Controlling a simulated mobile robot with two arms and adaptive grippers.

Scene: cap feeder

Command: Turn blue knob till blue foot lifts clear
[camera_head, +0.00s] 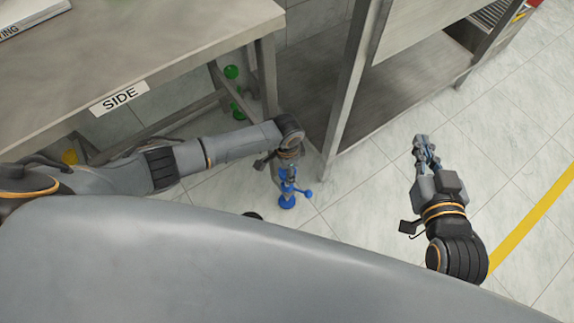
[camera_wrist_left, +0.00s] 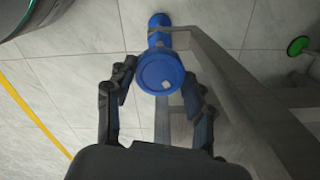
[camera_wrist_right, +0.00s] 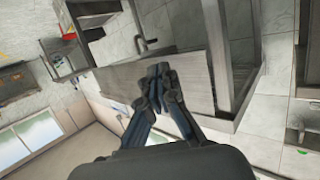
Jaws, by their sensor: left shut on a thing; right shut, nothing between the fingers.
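The blue knob (camera_wrist_left: 160,74) is a round blue disc with a small pale mark, seen face-on in the left wrist view. My left gripper (camera_wrist_left: 158,78) has a finger on each side of the knob and is shut on it. The blue foot (camera_head: 287,202) shows in the head view on the floor tiles below my left gripper (camera_head: 287,172); whether it touches the floor I cannot tell. A blue part (camera_wrist_left: 158,20) also shows beyond the knob in the left wrist view. My right gripper (camera_head: 424,150) is shut and empty above the floor; its fingertips meet in the right wrist view (camera_wrist_right: 160,80).
A green foot and knob (camera_head: 232,73) are on another leg, and a yellow one (camera_head: 69,156) is further left. A metal shelf unit (camera_head: 400,90) stands behind. Floor around my right gripper is clear.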

